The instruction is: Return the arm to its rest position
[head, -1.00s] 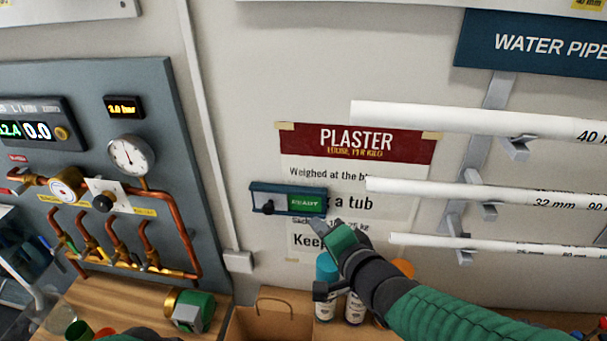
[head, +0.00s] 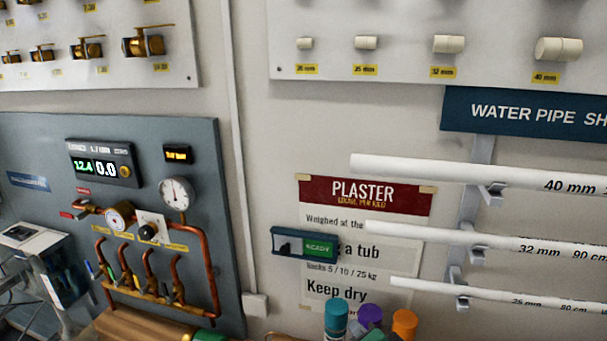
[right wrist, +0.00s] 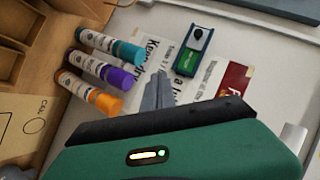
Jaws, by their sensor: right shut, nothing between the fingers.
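My right gripper (right wrist: 157,92) shows in the right wrist view, with its grey fingers together and nothing between them. Its green and black body fills the lower part of that view. The fingers point toward the wall with the plaster poster (head: 345,215) and the small unit with the green READY display (head: 318,248). That unit also shows in the right wrist view (right wrist: 192,52), apart from the fingertips.
Teal (head: 336,318), purple (head: 370,316) and orange (head: 404,322) capped bottles stand below the poster. White pipes (head: 440,170) on brackets stick out at the right. A grey panel with copper pipework (head: 208,265) is at the left. Wooden compartments (right wrist: 25,50) lie left in the wrist view.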

